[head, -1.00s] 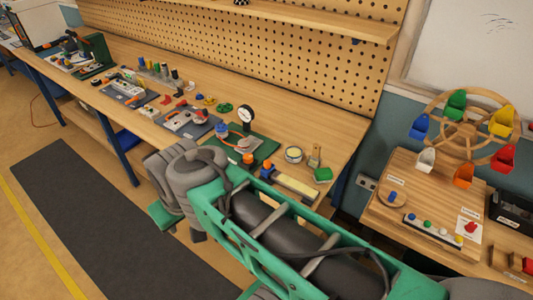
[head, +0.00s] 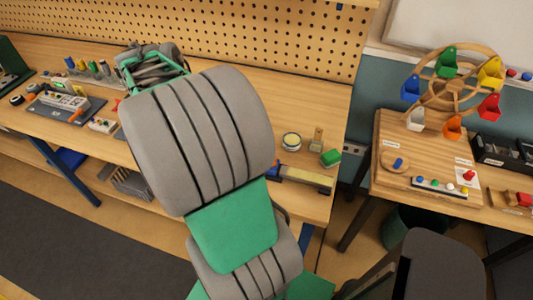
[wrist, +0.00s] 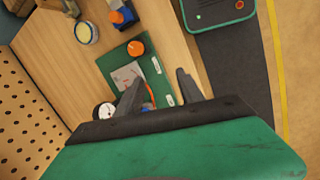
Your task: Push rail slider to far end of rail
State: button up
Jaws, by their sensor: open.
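A long pale yellow bar (head: 305,178) lies near the right front edge of the workbench and looks like the rail. My gripper (wrist: 158,85) is open and empty above a green board (wrist: 128,62) with an orange knob (wrist: 136,48). My arm hides the gripper in the head view.
A gauge (wrist: 104,110) stands beside my left finger. A pegboard (head: 270,35) backs the bench. A side table (head: 385,170) carries a toy wheel.

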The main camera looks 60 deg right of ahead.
jog(key=s+d+f+g+y, duration=0.3)
jog(key=s+d+f, duration=0.2)
jog(key=s+d, duration=0.55)
jog(key=shift+m, duration=0.3)
jog(key=x, duration=0.2)
jog(key=b+x, duration=0.1)
jog(key=x, duration=0.5)
jog(key=shift+s+d+b, duration=0.1)
jog(key=shift+d+b, duration=0.25)
jog(key=shift+b, duration=0.05)
jog(key=shift+c, duration=0.5)
grip_shut()
